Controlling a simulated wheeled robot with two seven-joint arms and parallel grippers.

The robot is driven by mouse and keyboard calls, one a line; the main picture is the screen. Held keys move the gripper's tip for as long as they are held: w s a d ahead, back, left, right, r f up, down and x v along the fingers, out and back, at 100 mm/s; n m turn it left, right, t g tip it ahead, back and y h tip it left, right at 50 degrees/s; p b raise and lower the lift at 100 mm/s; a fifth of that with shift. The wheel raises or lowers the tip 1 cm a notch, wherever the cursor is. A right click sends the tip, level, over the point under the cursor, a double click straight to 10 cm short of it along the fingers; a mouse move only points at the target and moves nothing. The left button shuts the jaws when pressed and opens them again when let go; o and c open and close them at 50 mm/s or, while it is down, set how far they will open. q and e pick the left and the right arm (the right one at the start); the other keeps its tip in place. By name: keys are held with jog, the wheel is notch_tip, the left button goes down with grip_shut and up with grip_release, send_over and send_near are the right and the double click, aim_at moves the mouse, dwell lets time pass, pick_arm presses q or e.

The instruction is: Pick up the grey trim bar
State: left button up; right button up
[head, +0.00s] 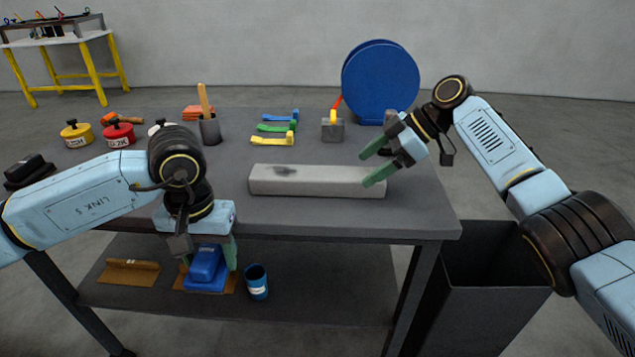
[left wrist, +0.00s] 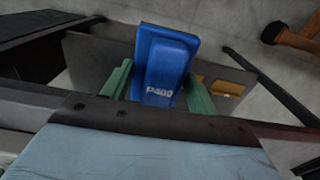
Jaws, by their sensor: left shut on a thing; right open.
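The grey trim bar (head: 330,183) lies lengthwise across the front of the tabletop, with a dark smudge on its upper left part. My right gripper (head: 369,168) is open and empty at the bar's right end. Its green fingertips are close to the bar; I cannot tell whether they touch it. My left gripper (head: 209,266) points down in front of the table's front edge. It is shut on a blue block (head: 206,268), which shows marked P400 between the green fingers in the left wrist view (left wrist: 165,70).
The dark table (head: 320,218) has a lower shelf with brown pads (head: 128,271) and a blue can (head: 257,283). Pots, a brush cup (head: 209,130), coloured clips (head: 272,139) and a blue disc (head: 380,80) stand behind the bar. A dark bin (head: 490,268) stands at right.

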aim_at(352, 173)
jog(key=x, duration=0.3)
jog(key=b+x, duration=0.1)
jog(key=x, duration=0.1)
jog(key=shift+w+a+r, duration=0.1)
jog(key=shift+a+r, duration=0.1)
jog(key=shift+a, duration=0.1)
jog(key=shift+r, duration=0.1)
jog(key=c, duration=1.3)
jog(key=shift+o, duration=0.2)
